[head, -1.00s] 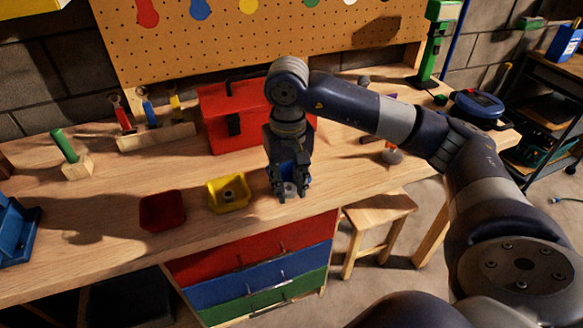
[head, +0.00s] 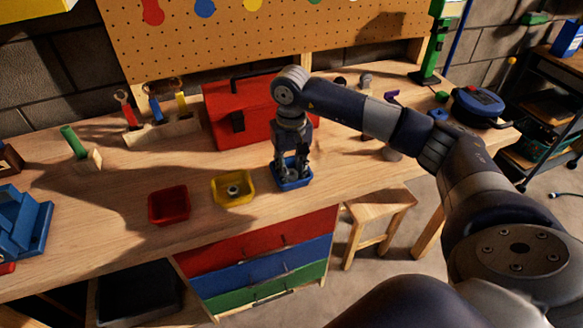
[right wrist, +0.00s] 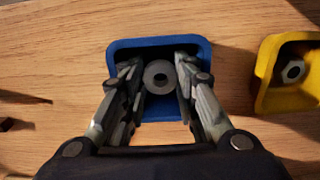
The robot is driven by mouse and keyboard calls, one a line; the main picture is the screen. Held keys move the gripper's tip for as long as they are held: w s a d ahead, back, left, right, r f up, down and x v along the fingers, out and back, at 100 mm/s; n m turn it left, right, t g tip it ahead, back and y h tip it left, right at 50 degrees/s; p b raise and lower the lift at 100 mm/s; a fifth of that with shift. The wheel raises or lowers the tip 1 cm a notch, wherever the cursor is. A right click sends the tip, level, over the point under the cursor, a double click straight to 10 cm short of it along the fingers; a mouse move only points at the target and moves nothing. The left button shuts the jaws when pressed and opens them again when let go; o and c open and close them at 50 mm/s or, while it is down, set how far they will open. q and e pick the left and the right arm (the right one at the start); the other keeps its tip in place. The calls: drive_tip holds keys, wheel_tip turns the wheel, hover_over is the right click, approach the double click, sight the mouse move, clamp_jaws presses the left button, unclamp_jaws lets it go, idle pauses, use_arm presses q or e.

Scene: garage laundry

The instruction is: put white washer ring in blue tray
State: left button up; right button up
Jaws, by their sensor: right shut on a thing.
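The blue tray (head: 306,181) stands on the workbench, right of the yellow tray. My right gripper (head: 291,174) points down over it, with its fingertips at or inside the tray's rim. In the right wrist view the white washer ring (right wrist: 160,76) looks grey and sits between the two fingertips of the right gripper (right wrist: 159,78). The fingers are shut on the ring, against the blue tray (right wrist: 160,43) behind it. I cannot tell whether the ring touches the tray floor. My left gripper is not in view.
The yellow tray (head: 233,201) holds a small metal nut (right wrist: 293,71). A red tray (head: 168,219) is farther left. A red toolbox (head: 225,128) stands behind the trays. The bench's front edge is close in front of them. A wooden stool (head: 378,207) is below.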

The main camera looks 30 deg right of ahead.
drive_tip(key=shift+f, duration=0.2)
drive_tip(key=o, duration=0.5)
drive_tip(key=shift+r, duration=0.1)
drive_tip(key=shift+r, duration=0.45)
wheel_tip(320, 180, up, 11)
drive_tip(key=shift+r+b, duration=0.2)
drive_tip(key=shift+b, duration=1.05)
